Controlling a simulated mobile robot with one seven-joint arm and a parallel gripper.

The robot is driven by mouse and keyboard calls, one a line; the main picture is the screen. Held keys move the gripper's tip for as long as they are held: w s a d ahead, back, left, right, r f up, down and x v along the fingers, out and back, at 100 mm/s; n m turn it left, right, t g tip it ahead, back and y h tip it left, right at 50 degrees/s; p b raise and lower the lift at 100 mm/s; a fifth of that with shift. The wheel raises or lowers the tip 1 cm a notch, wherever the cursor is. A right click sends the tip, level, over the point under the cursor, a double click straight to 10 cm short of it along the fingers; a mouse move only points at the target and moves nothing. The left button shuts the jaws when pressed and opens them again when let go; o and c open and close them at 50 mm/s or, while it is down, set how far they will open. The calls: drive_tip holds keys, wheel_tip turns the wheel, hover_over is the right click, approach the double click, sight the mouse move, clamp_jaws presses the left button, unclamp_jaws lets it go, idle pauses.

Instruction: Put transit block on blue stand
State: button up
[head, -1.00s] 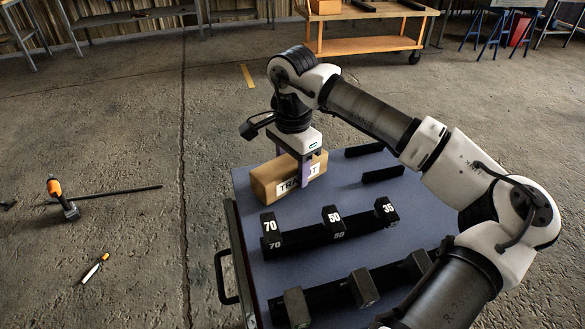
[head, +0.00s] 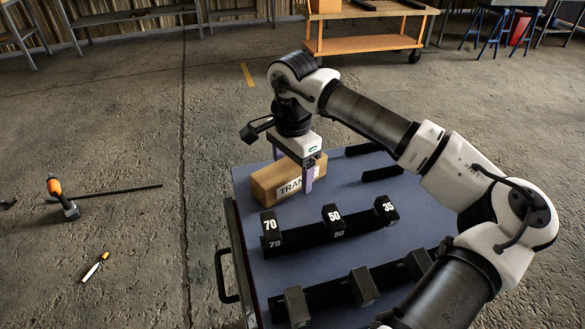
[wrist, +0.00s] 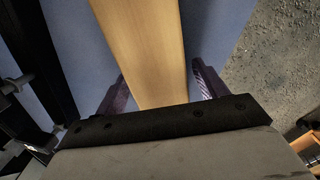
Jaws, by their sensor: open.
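The transit block (head: 271,184) is a long tan wooden block with a white label partly reading "TRAN". It lies on the blue top of the cart (head: 337,205). My gripper (head: 292,170) is over the block's right part, with one purple finger in front of the label. In the wrist view the block (wrist: 146,45) runs between the two fingers of my gripper (wrist: 163,88), with a gap showing on each side. The gripper is open. I see no separate blue stand; only the cart's top is blue.
A black rack (head: 330,234) with blocks marked 70, 50 and 35 stands in front of the transit block. Another black rack (head: 335,295) with grey blocks is nearer. Two black bars (head: 382,173) lie to the right. A handle (head: 226,276) sticks out at the cart's left.

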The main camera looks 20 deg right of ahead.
sight(293, 164)
wheel_tip(293, 164, up, 12)
drive_tip(key=shift+b, duration=0.45)
